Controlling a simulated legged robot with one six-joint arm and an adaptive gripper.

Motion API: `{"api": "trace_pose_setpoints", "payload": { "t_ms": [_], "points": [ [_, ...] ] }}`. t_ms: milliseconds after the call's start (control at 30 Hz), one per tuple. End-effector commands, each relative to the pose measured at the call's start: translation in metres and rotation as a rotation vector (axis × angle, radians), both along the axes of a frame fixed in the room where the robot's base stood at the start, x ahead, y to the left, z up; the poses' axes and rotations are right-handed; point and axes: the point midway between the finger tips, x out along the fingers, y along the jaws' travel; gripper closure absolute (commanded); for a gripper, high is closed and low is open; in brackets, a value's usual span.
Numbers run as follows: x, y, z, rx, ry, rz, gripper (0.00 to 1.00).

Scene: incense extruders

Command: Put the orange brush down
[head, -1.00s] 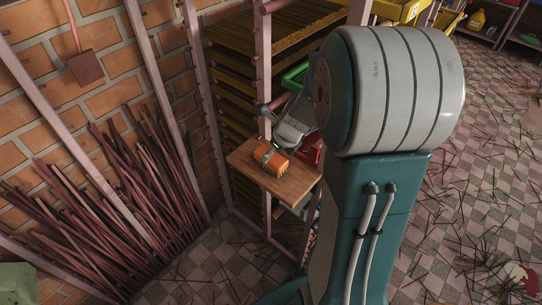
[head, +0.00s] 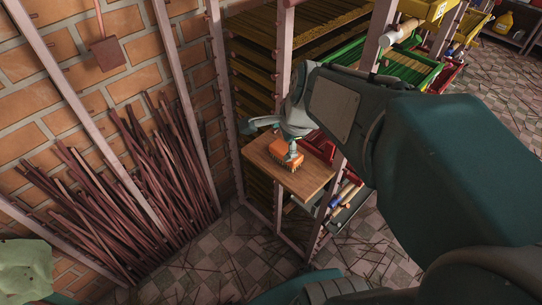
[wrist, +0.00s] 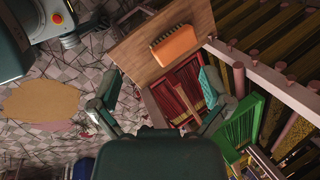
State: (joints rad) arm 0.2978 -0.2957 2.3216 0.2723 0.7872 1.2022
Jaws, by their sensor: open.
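The orange brush (head: 287,156) lies on a small wooden shelf board (head: 312,178) in the head view, bristles along its near side. In the wrist view the brush (wrist: 175,46) rests on the board (wrist: 138,50), apart from the fingers. My gripper (wrist: 158,92) is open and empty, its two fingers spread wide. In the head view my gripper (head: 290,132) is over the far side of the board, close to the brush, and one finger overlaps it in the picture.
Racks with several trays (head: 275,45) stand behind the board. A green tray (head: 408,68) and a red tray (wrist: 181,92) are near. Brown sticks (head: 130,190) lean on the brick wall at left. Scattered sticks lie on the tiled floor.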

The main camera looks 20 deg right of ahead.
Motion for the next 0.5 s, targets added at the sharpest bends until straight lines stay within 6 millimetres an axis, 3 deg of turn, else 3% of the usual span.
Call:
{"api": "trace_pose_setpoints", "payload": {
  "t_ms": [200, 500],
  "points": [
    [-0.038, 0.034, 0.022, -0.281, -0.075, 0.585, 0.02],
    [-0.087, 0.06, 0.037, -0.66, -0.141, 1.298, 0.02]
  ]
}}
